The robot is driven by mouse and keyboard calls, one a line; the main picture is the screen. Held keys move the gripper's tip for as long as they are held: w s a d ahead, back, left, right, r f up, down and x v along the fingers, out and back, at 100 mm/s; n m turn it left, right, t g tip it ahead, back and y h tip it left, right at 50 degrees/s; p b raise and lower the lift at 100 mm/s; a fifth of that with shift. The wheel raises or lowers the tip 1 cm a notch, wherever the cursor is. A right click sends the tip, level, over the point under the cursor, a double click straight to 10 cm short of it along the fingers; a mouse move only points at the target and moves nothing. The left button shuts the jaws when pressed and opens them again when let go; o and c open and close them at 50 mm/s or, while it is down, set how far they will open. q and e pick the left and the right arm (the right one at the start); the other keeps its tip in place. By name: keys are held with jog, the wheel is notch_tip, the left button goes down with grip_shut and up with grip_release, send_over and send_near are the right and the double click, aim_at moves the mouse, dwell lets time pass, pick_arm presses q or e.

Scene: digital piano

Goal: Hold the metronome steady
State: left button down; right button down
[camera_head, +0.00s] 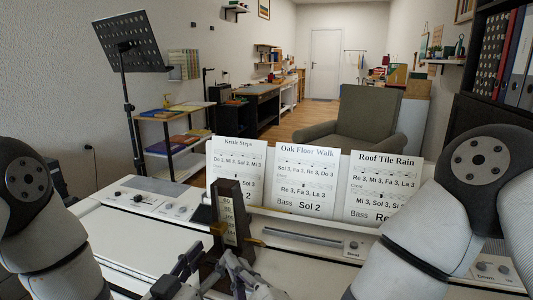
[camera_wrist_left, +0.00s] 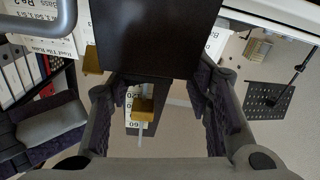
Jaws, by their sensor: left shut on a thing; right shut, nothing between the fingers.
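The dark metronome (camera_head: 228,205) with a pale number scale stands tilted slightly in the middle of the head view, in front of the song sheets. Its dark body fills the top middle of the left wrist view (camera_wrist_left: 150,35), with a brass weight and the scale below. My left gripper (camera_head: 212,266) is at the bottom centre of the head view, shut on the metronome. Its two padded fingers (camera_wrist_left: 160,95) flank the metronome in the wrist view. The metronome's lower part is partly hidden by the fingers.
The white digital piano (camera_head: 130,240) spans the front, with knobs on its panel. Three song sheets, Kettle Steps (camera_head: 236,165), Oak Floor Walk (camera_head: 305,180) and Roof Tile Rain (camera_head: 385,187), stand behind the metronome. An armchair (camera_head: 368,120) and a music stand (camera_head: 130,45) are beyond.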

aim_at(242, 236)
pick_arm(q)
jog(key=shift+f, duration=0.25)
pick_arm(e)
jog(key=shift+w+d, duration=0.35)
jog(key=shift+w, duration=0.5)
jog(key=shift+w+d, duration=0.3)
jog(key=shift+w, duration=0.5)
pick_arm(q)
jog(key=shift+s, duration=0.1)
pick_arm(e)
jog(key=shift+w+d+f, duration=0.1)
jog(key=shift+w+d, duration=0.1)
jog(key=shift+w, duration=0.25)
jog(key=shift+w+d, duration=0.15)
jog(key=shift+w, duration=0.3)
jog(key=shift+s+a, duration=0.2)
jog(key=shift+s, duration=0.3)
jog(key=shift+s+a, duration=0.2)
jog(key=shift+s, duration=0.25)
jog(key=shift+s+a, duration=0.3)
jog(key=shift+s, duration=0.5)
jog(key=shift+s+a, duration=0.3)
jog(key=shift+s, duration=0.45)
jog(key=shift+s+a, duration=0.3)
jog(key=shift+s, duration=0.5)
